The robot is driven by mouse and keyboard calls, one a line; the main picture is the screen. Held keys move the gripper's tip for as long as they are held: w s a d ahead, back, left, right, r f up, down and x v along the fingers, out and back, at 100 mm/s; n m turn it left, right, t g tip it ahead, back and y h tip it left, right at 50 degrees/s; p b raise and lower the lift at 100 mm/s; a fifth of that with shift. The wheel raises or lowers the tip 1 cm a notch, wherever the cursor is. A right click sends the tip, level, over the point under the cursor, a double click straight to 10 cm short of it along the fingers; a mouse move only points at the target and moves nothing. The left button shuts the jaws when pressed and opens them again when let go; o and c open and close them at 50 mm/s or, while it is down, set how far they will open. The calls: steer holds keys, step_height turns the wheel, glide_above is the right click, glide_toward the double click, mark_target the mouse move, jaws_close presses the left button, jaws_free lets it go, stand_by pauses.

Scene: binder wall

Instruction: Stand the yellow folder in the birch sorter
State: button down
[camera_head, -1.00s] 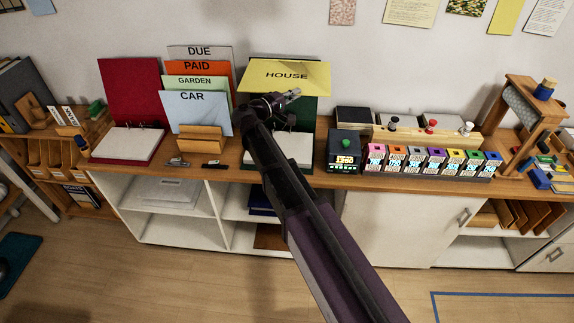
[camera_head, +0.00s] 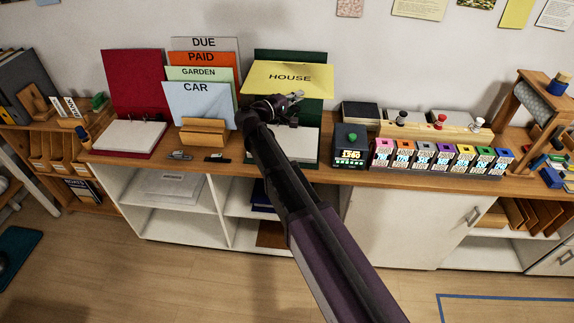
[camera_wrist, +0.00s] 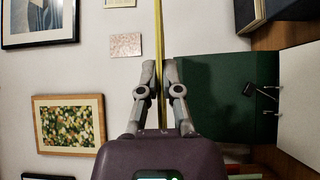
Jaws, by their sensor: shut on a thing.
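The yellow folder (camera_head: 290,77), labelled HOUSE, is held up in front of the open green binder, tilted with its face towards the head camera. My gripper (camera_head: 297,97) is shut on its lower edge. In the wrist view the yellow folder (camera_wrist: 159,60) shows edge-on between the two fingers of my gripper (camera_wrist: 160,95). The birch sorter (camera_head: 204,131) stands on the counter to the left. It holds the blue CAR folder (camera_head: 200,104), green GARDEN folder (camera_head: 202,73), orange PAID folder (camera_head: 200,57) and grey DUE folder (camera_head: 203,43), upright in steps. Its inner slots are hidden.
An open red binder (camera_head: 135,83) stands left of the sorter; the open green binder (camera_head: 309,118) stands right, behind my arm. Small items (camera_head: 217,158) lie before the sorter. A dark device (camera_head: 350,145) and coloured boxes (camera_head: 430,156) stand farther right.

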steer(key=a+f+b, duration=0.3)
steer(key=f+b, duration=2.3)
steer(key=f, duration=0.1)
steer(key=shift+f, duration=0.15)
steer(key=shift+s+f, duration=0.1)
steer(key=shift+f, duration=0.05)
steer(key=shift+f+b, duration=2.7)
steer(key=shift+b, duration=0.15)
steer(key=shift+f+b, duration=0.45)
steer(key=c, duration=0.7)
jaws_free()
steer(key=shift+a, duration=0.15)
